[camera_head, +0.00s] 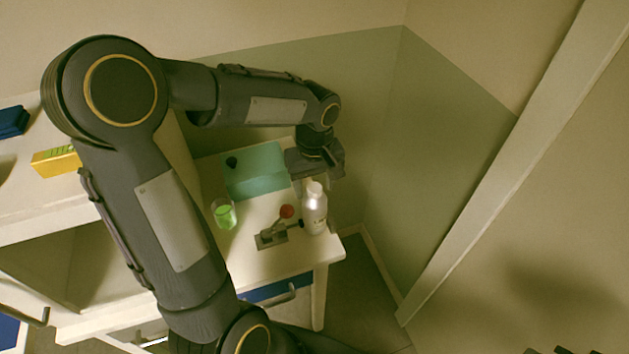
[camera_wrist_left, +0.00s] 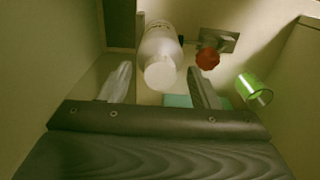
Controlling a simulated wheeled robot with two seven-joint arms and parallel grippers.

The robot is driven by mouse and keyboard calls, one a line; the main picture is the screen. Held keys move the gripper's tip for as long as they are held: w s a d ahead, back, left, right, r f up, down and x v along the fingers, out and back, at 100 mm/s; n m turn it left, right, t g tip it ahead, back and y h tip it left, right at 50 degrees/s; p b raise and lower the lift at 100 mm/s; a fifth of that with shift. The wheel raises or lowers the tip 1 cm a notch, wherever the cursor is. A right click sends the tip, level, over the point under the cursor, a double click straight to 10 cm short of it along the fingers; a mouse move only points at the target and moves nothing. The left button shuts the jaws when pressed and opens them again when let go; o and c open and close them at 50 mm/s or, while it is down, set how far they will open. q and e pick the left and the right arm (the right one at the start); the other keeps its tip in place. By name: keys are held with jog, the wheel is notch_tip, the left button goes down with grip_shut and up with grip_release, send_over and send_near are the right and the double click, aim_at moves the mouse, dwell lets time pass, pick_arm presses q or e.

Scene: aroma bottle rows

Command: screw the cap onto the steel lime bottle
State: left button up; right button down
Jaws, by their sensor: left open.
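A pale, whitish bottle (camera_head: 314,213) stands upright near the right edge of the small white table. It has a pale round top (camera_head: 314,187); I cannot tell if this is a cap or a bare neck. The bottle also shows in the left wrist view (camera_wrist_left: 160,42), its round top (camera_wrist_left: 160,73) facing the camera. My left gripper (camera_head: 330,172) is open above and behind the bottle. In the left wrist view the bottle's top appears between the two spread fingers (camera_wrist_left: 159,88), with no finger visibly touching it. A small dark round piece (camera_head: 232,161) lies on the teal mat.
The teal mat (camera_head: 258,182) covers the table's back. A green glass (camera_head: 224,213) stands left of the bottle. A metal clamp (camera_head: 270,236) and a red knob (camera_head: 287,211) sit close beside the bottle. Walls rise behind the table; a shelf with a yellow box (camera_head: 56,161) is left.

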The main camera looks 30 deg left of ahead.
pick_arm(q)
jog(key=shift+f+n+b, duration=0.15)
jog(key=shift+n+b, duration=0.45)
jog(key=shift+n, duration=1.6)
jog(key=n+b, duration=0.1)
jog(key=n, duration=0.4)
jog(key=c, duration=1.1)
jog(key=shift+o, duration=0.2)
jog(key=shift+r+m, duration=0.2)
jog(key=shift+m, duration=0.1)
